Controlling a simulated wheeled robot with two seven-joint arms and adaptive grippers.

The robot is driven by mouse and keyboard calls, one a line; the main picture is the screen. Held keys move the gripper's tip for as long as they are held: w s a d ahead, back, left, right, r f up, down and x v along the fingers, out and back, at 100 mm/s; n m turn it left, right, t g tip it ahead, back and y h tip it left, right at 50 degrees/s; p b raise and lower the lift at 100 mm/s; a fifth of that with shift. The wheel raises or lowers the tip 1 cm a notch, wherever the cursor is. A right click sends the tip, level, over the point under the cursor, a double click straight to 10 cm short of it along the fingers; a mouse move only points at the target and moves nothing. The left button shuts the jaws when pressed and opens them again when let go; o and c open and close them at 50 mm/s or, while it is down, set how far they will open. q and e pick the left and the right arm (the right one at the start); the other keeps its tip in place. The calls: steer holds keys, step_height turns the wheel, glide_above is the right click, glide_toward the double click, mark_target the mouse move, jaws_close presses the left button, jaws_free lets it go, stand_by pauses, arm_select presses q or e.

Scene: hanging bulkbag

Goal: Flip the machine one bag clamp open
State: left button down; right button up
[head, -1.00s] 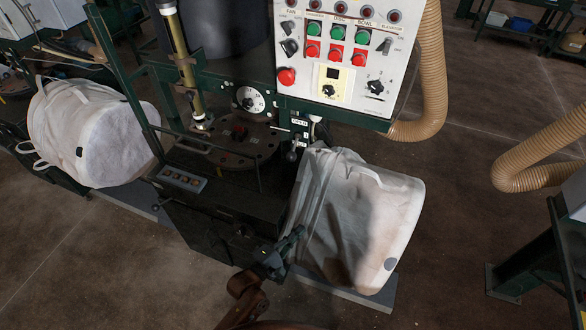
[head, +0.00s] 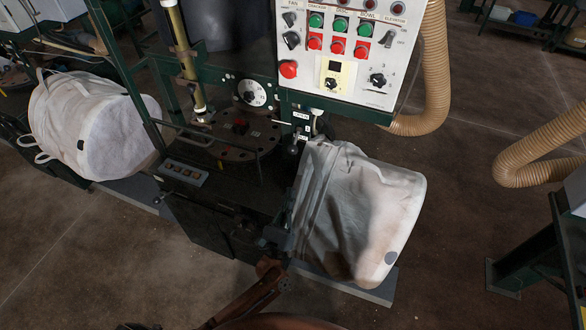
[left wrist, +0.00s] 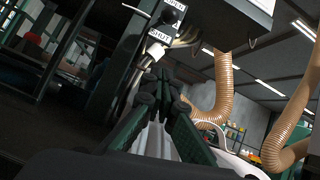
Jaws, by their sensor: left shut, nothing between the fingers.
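The white bulk bag (head: 350,215) hangs at the right side of the dark green machine in the head view. A dark lever with a knob (head: 293,150) stands above the bag's left top edge, below small label plates (head: 301,116). In the left wrist view, the OPEN and SHUT labels (left wrist: 160,35) show above my fingers. I cannot tell for sure which part is the bag clamp. My left gripper (head: 275,238) is low at the bag's left side, dark against the machine. In the left wrist view its fingers (left wrist: 163,80) are together and empty, with white bag cloth behind them.
A control panel (head: 350,50) with buttons overhangs the bag. A tan ribbed hose (head: 432,75) runs behind it. A second white bag (head: 95,125) is at the left. A green stand (head: 535,265) is at the right, with open floor between it and the bag.

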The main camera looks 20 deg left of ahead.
mark_target(295, 141)
arm_select(q)
steer(key=w+a+r+p, duration=0.1)
steer(key=w+r+p, duration=0.1)
steer(key=w+r, duration=0.4)
step_height(295, 141, up, 3)
steer(key=shift+w+r, duration=0.15)
steer(key=shift+w, duration=0.2)
